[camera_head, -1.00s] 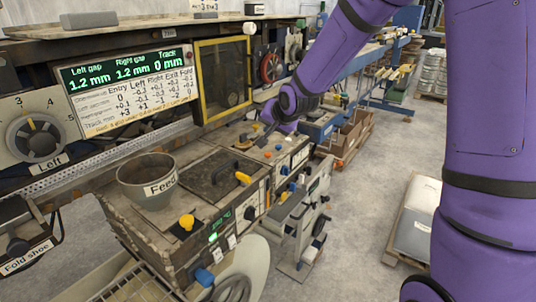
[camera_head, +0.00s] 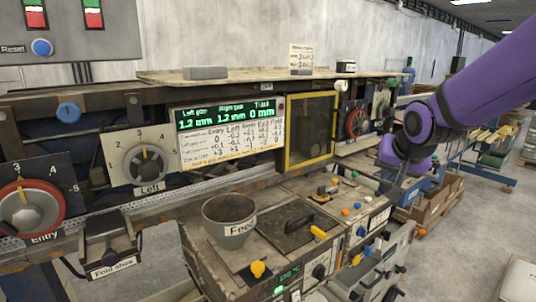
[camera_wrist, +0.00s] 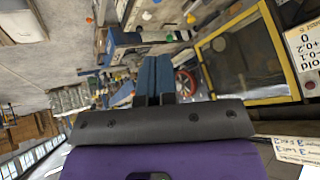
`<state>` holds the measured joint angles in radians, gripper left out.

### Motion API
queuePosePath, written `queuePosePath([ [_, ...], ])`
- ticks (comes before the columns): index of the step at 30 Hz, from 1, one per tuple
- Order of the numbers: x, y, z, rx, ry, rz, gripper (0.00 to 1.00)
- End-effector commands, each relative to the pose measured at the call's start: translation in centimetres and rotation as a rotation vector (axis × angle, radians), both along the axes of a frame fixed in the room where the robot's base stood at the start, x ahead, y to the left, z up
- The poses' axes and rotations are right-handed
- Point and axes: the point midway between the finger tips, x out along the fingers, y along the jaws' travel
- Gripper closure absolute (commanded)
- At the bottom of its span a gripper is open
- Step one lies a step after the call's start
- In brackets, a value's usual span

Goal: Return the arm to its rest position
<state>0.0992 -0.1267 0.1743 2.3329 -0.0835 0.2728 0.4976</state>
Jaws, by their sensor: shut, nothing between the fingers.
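My arm (camera_head: 480,85) is purple and reaches in from the right in the head view. My gripper shows in the wrist view (camera_wrist: 154,75) as two blue fingers side by side, shut with nothing between them. In the head view the gripper end is at the right of the machine, partly hidden behind my wrist (camera_head: 408,155). It is apart from the yellow-framed window (camera_head: 286,135) to its left.
The machine fills the left and middle. It carries a display (camera_head: 225,114), a Left dial (camera_head: 145,163), an Entry dial (camera_head: 28,208) and a Feed cup (camera_head: 230,222). Cardboard boxes (camera_head: 436,203) stand at the right. Grey floor (camera_head: 460,255) lies open at the lower right.

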Motion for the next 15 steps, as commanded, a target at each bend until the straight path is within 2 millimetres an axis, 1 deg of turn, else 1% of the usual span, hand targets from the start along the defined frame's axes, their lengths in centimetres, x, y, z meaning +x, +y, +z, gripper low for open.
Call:
queuePosePath([
  [1, -1.7, -0.3, 1.1, -0.023, 0.006, 0.012, 1.0],
  [5, -6.0, -1.0, 2.8, -0.078, 0.041, 0.051, 1.0],
  [6, -7.3, -1.2, 3.3, -0.092, 0.053, 0.064, 1.0],
  [10, -11.7, -1.8, 4.4, -0.131, 0.088, 0.109, 1.0],
  [15, -17.5, -2.5, 5.2, -0.165, 0.136, 0.176, 1.0],
])
